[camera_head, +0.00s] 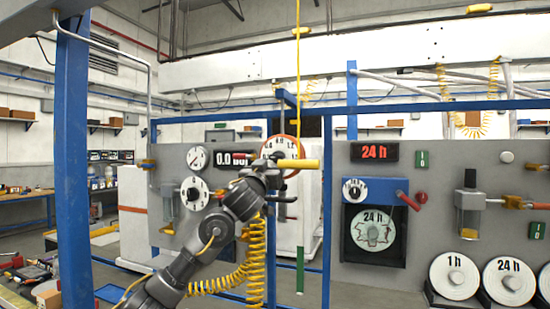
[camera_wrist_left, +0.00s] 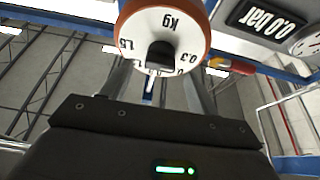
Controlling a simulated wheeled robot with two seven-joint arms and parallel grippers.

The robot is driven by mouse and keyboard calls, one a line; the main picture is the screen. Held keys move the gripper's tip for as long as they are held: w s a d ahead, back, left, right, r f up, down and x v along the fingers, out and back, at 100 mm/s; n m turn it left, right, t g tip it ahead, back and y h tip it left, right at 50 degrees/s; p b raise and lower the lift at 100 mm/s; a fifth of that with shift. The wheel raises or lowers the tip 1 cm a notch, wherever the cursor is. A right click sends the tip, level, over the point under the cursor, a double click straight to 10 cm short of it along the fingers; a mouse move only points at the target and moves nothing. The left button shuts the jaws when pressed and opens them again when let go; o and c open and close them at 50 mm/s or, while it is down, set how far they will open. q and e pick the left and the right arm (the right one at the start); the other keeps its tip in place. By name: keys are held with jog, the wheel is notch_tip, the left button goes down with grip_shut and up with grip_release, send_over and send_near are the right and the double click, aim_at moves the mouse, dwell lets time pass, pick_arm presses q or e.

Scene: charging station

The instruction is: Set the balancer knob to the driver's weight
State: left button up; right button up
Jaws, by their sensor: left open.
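The balancer knob is on a round white dial with an orange rim, marked "kg" with numbers around it, which fills the top middle of the left wrist view (camera_wrist_left: 166,22). A dark block sits at the dial's centre. In the head view the orange-rimmed dial (camera_head: 283,150) is partly hidden by a yellow cylinder (camera_head: 298,163). My left gripper (camera_wrist_left: 160,75) is open, its fingers reaching up toward the dark block from both sides; contact cannot be told. In the head view it (camera_head: 264,166) is just in front of the dial. My right gripper is out of view. No driver's weight is readable.
A pressure display (camera_wrist_left: 265,17) and a gauge (camera_head: 197,158) are left of the dial in the head view. A vertical yellow line (camera_head: 298,80) hangs above the dial. A blue post (camera_head: 73,150) rises at left.

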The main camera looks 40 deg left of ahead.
aim_at(278, 157)
pick_arm(q)
jog(key=shift+p+x, duration=0.35)
jog(key=shift+x, duration=1.05)
jog(key=shift+s, duration=0.1)
jog(key=shift+c, duration=0.3)
jog(key=c, duration=0.9)
